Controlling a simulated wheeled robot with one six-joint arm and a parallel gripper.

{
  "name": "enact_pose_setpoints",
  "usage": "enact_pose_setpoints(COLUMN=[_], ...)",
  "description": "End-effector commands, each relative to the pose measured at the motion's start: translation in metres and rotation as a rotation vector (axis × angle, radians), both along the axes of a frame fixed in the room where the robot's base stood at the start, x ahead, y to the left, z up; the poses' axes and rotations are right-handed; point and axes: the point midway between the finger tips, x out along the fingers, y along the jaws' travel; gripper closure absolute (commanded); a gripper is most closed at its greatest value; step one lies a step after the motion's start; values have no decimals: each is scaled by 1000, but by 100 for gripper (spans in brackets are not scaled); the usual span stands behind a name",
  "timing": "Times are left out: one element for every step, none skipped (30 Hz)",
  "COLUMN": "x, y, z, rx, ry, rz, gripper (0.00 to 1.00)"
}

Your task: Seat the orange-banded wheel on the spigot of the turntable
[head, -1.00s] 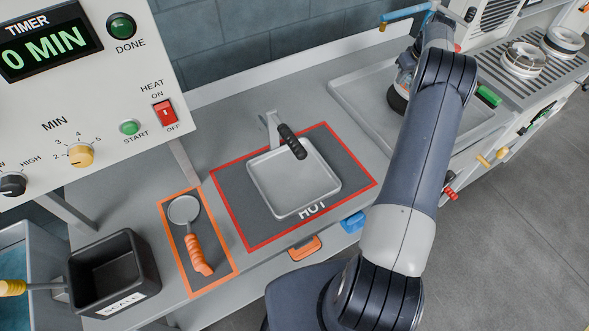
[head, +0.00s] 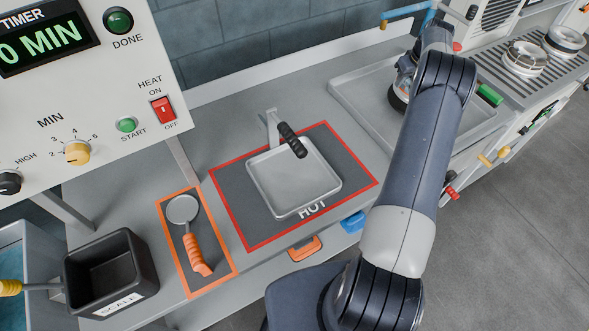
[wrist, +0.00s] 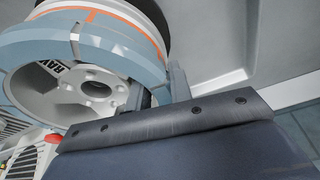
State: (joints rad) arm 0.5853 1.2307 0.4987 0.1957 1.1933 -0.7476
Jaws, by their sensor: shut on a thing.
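The orange-banded wheel (wrist: 130,55) fills the upper left of the wrist view. It is pale blue-grey with thin orange lines around its rim and a light hub with several holes. My gripper (wrist: 160,88) is at the wheel's near right edge and is shut on it. That dark part may belong to the turntable. The spigot is hidden, and I cannot tell whether the wheel touches anything below it.
The grey tray (head: 350,92) surrounds that spot. Two metal wheels (head: 525,58) sit on a slatted rack at right. A square pan (head: 292,180) lies on the red-edged HOT mat. An orange-handled tool (head: 195,240) and a black SCALE box (head: 112,270) stand at left.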

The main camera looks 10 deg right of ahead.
Motion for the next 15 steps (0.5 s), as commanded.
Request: enact_pose_setpoints(x=[1, 1, 1, 1, 1, 1, 1, 1, 1, 1, 1, 1, 1, 1, 1], y=[-1, -1, -1, -1, -1, -1, -1, -1, -1, -1, -1, -1, -1, -1, -1], z=[0, -1, -2, -2, -3, -4, -4, -5, -5, -5, -4, -4, -4, -4, -4], rx=[-4, -4, -4, -4, -4, -4, -4, -4, -4, -4, -4, -4, -4, -4, -4], ry=[-4, -4, -4, -4, -4, -4, -4, -4, -4, -4, -4, -4, -4, -4, -4], rz=[0, 0, 0, 0, 0, 0, 0, 1, 1, 1, 1, 1, 1, 1, 1], gripper=[100, 100, 100, 100, 100, 100, 100, 100, 100, 100, 100, 100, 100, 100, 100])
